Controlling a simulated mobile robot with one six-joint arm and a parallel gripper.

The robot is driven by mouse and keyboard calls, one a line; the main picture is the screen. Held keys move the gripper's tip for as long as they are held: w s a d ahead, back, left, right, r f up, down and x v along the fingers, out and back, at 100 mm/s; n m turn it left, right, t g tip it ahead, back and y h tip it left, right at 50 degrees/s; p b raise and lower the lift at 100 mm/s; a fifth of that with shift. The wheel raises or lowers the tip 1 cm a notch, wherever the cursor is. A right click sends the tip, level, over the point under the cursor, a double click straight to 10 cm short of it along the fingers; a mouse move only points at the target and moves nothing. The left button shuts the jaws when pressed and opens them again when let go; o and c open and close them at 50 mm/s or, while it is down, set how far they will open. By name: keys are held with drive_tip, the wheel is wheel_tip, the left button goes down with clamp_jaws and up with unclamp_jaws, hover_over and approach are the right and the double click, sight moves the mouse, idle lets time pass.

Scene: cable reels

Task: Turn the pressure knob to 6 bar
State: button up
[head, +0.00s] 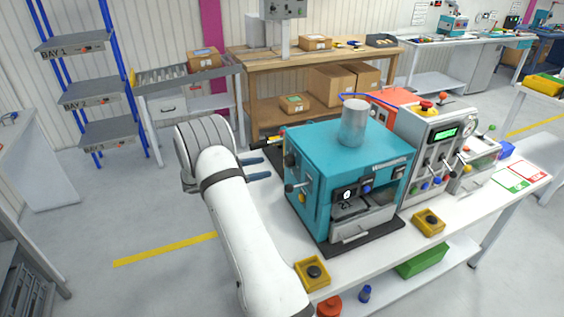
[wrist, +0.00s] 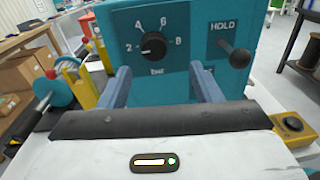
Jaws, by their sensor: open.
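The pressure knob (wrist: 153,45) is a round black knob on the teal machine's side panel, with 2, 4, 6 and 8 around it and "bar" below. Its pale mark appears to point left, towards 2. The teal machine (head: 325,140) stands on the white bench in the head view. My gripper (wrist: 160,68) is open and empty, its two blue-grey fingers pointing at the panel, one lower left and one lower right of the knob. They look apart from the knob. In the head view my gripper (head: 264,168) is at the machine's left side.
A HOLD lever (wrist: 236,55) with a black ball sticks out right of the knob, near the right finger. Yellow fittings (wrist: 70,75) and a teal wheel (wrist: 55,93) stand at the left. A metal cylinder (head: 353,122) stands on the machine. A yellow button box (wrist: 291,127) is at the right.

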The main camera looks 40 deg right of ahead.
sight(285, 162)
drive_tip(key=shift+h, duration=0.3)
drive_tip(key=p+x, duration=0.1)
drive_tip(key=x, duration=0.1)
drive_tip(key=p+x, duration=0.1)
drive_tip(key=x, duration=0.2)
drive_tip(key=f+p+x, duration=0.1)
drive_tip(key=x, duration=0.2)
drive_tip(key=shift+w+d, duration=0.1)
drive_tip(key=shift+w, duration=0.3)
drive_tip(key=shift+c, duration=0.6)
